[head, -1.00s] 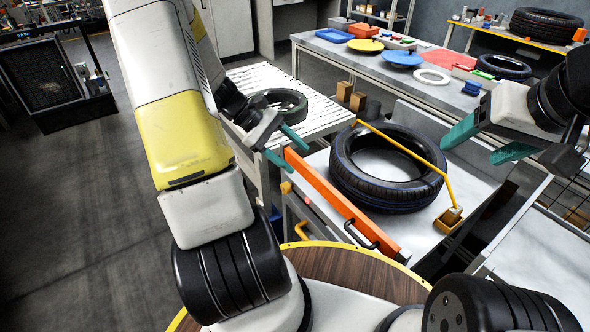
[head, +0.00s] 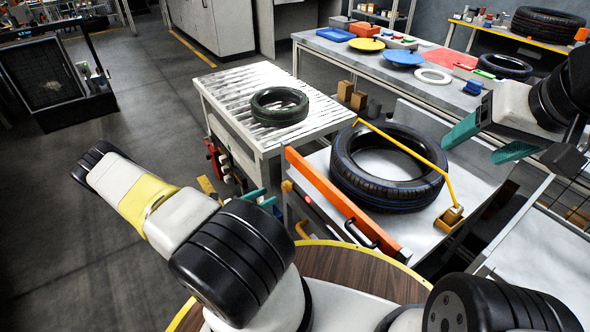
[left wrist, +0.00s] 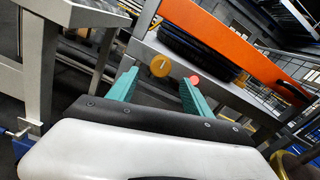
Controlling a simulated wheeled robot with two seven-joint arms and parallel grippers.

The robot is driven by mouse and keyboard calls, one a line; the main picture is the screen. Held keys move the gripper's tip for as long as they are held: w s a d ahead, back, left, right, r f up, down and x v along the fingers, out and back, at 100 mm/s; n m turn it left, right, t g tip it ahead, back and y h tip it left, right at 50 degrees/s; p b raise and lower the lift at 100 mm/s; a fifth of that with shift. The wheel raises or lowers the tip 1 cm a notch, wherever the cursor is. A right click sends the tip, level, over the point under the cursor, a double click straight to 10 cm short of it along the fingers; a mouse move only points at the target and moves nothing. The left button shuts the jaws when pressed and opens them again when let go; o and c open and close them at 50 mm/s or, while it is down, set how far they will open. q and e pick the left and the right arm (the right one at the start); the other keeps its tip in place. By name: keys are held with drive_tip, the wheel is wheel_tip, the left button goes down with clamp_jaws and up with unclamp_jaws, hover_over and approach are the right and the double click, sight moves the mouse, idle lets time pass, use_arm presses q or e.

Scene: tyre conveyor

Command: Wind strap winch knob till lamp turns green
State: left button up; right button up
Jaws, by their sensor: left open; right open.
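A round amber knob (head: 287,186) sits on the side of the tyre stand, near the left end of an orange bar. It also shows in the left wrist view (left wrist: 160,65), between and beyond my fingertips. A small red lamp (left wrist: 194,80) glows beside it, near the right fingertip in that view. A yellow strap (head: 410,150) runs over the black tyre (head: 388,196). My left gripper (head: 263,198) is open and empty, close to the knob; whether it touches cannot be told. My right gripper (head: 472,148) is open and empty, right of the tyre.
The orange bar (head: 340,200) with a black handle (head: 362,236) fronts the stand. A roller table (head: 250,90) with a smaller tyre (head: 279,106) stands behind my left gripper. A long bench (head: 440,75) with coloured parts is at the back.

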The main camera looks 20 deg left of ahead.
sight(283, 188)
use_arm(q)
drive_tip(key=x, duration=0.6)
drive_tip(key=shift+w+d, duration=0.2)
drive_tip(key=shift+d, duration=0.05)
clamp_jaws()
